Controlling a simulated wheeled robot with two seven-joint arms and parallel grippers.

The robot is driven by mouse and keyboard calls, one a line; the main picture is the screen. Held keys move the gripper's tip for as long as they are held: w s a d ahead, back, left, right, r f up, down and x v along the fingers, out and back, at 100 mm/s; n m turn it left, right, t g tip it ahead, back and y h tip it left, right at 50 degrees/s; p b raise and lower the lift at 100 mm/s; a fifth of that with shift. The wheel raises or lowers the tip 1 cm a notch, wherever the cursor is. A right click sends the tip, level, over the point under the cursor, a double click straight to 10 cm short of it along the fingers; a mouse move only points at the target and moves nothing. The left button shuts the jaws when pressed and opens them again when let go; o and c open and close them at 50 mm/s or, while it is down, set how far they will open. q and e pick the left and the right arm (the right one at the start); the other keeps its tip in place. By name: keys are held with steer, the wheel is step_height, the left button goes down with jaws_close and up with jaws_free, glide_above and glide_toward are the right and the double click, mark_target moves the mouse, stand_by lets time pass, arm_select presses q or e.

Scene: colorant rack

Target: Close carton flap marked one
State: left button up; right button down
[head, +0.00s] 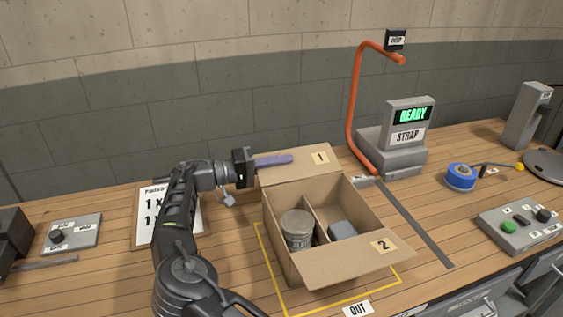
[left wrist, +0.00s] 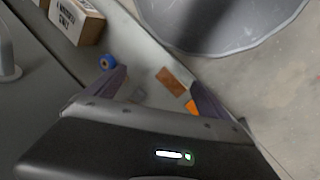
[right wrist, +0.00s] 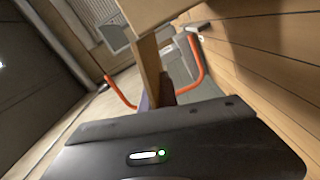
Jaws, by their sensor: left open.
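The open cardboard carton (head: 285,250) stands in a yellow outline on the bench. Its flap marked 1 (head: 305,166) stands up at the back, folded outward. The flap marked 2 (head: 345,264) hangs open at the front. My right gripper (head: 288,159) reaches in from the left, its purple fingers together across flap one's upper left edge. In the right wrist view, cardboard (right wrist: 150,60) rises right by these fingers (right wrist: 153,100); whether they touch it is unclear. My left gripper (left wrist: 152,82) is open and empty, seen only in the left wrist view.
A grey tin (head: 297,229) and a grey-blue block (head: 342,231) sit in separate carton compartments. The strap machine (head: 395,140) with an orange arch (head: 352,105) stands behind right. Blue tape (head: 460,177) and a button box (head: 522,227) are farther right.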

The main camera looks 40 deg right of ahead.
mark_target(284, 166)
stand_by(0.7)
steer(key=m+b, duration=0.1)
steer(key=r+m+b, duration=0.1)
steer(key=b, duration=0.1)
steer(key=shift+s+m, duration=0.25)
steer(key=shift+m, duration=0.05)
steer(key=m+b, duration=0.1)
steer(key=s+r+m+b, duration=0.1)
steer(key=b, duration=0.1)
steer(key=shift+a+r+m, duration=0.15)
steer(key=shift+a+m, duration=0.05)
steer(key=shift+m, duration=0.2)
steer(key=shift+r, duration=0.15)
steer(key=shift+s+a+r, duration=0.1)
steer(key=shift+s+r, duration=0.15)
steer(key=shift+r, duration=0.05)
stand_by(0.7)
steer(key=c, duration=1.6)
jaws_free()
steer(key=shift+c, duration=0.2)
